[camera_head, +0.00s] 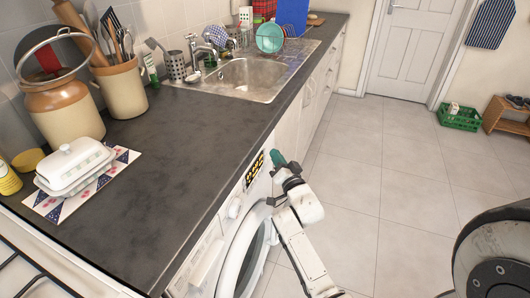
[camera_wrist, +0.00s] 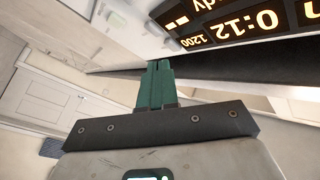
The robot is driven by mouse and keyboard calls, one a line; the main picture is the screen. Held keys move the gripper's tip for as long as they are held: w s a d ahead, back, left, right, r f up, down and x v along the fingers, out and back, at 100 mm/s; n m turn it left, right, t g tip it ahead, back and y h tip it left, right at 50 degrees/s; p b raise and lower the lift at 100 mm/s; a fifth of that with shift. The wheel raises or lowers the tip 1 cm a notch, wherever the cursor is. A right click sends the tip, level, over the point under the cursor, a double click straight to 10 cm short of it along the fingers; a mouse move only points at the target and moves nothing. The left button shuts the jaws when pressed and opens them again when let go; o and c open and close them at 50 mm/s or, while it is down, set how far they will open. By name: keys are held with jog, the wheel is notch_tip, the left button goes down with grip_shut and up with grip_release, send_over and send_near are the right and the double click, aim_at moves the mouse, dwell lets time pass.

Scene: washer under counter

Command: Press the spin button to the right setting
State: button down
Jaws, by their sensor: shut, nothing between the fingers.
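The white washer (camera_head: 207,258) stands under the dark counter, its round door (camera_head: 237,262) facing the floor area. Its lit display (camera_head: 254,167) is on the upper front panel. In the wrist view the display (camera_wrist: 235,22) shows yellow figures, with "0:12" and "1200" readable. A round dial (camera_head: 233,208) sits left of the display. My gripper (camera_head: 277,158) has green fingers, shut and empty, close to the panel beside the display. In the wrist view the shut fingers (camera_wrist: 157,68) point towards the panel's edge below the display. I cannot make out the spin button or whether the fingers touch anything.
The counter (camera_head: 170,140) overhangs the washer and carries a butter dish (camera_head: 75,165), crocks and a sink (camera_head: 247,77). The tiled floor (camera_head: 370,190) to the right is largely clear. A green crate (camera_head: 460,119) stands far off by the door.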

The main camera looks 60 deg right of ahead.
jog(key=shift+w+b, duration=0.35)
jog(key=shift+b, duration=0.5)
jog(key=shift+w, duration=0.1)
jog(key=shift+w+b, duration=0.35)
jog(key=shift+b, duration=1.35)
dwell(1.5)
jog(key=shift+s+r+p, duration=0.15)
jog(key=shift+r+p, duration=0.05)
jog(key=shift+p, duration=0.9)
jog(key=shift+s+f+p, duration=0.1)
jog(key=shift+s+p, duration=0.5)
jog(key=shift+p, duration=1.9)
jog(key=shift+s, duration=0.15)
jog(key=s+p, duration=0.4)
jog(key=shift+s+d+p, duration=0.2)
jog(key=shift+s+p, duration=0.15)
jog(key=shift+s, duration=0.05)
